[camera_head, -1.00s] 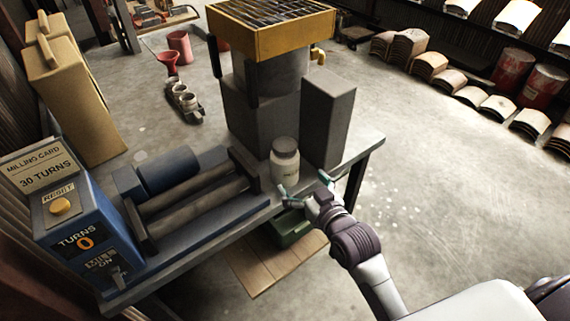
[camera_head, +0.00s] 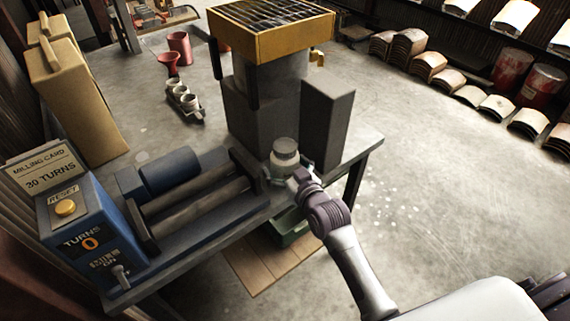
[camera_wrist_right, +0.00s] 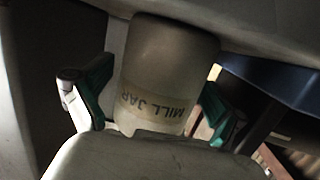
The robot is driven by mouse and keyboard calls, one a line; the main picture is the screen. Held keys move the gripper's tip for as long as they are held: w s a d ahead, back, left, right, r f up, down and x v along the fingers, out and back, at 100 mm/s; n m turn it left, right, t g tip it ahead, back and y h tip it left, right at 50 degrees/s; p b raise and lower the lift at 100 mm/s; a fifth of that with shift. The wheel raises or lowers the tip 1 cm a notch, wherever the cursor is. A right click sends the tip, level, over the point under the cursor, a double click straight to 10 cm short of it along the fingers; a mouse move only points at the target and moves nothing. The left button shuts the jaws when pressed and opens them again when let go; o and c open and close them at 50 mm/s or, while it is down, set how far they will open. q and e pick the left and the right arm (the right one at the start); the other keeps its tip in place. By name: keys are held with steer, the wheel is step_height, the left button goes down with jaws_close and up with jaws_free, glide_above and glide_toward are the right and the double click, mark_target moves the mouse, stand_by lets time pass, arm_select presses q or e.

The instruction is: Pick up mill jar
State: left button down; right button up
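The mill jar (camera_head: 284,152), a pale jar with a lighter lid, stands upright on the grey workbench (camera_head: 345,160) between the roller mill (camera_head: 190,195) and a dark block. In the right wrist view the mill jar (camera_wrist_right: 168,65) shows its "MILL JAR" label upside down. My right gripper (camera_head: 288,173) is at the near side of the jar and hides its lower part in the head view. In the right wrist view its teal-padded fingers stand open on either side of the jar, with a visible gap at the left finger. My left gripper is not in view.
A dark grey block (camera_head: 327,120) stands just behind and right of the jar. A yellow-topped machine (camera_head: 270,40) rises behind it. The blue control box (camera_head: 90,235) reads 0 turns. A green bin (camera_head: 290,230) sits below the bench edge.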

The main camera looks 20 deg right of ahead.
mark_target(285, 145)
steer(key=c, duration=1.3)
steer(key=shift+w+r, duration=0.1)
steer(key=shift+c, duration=1.3)
steer(key=shift+r, duration=0.1)
step_height(285, 145, up, 10)
steer(key=shift+f, duration=0.1)
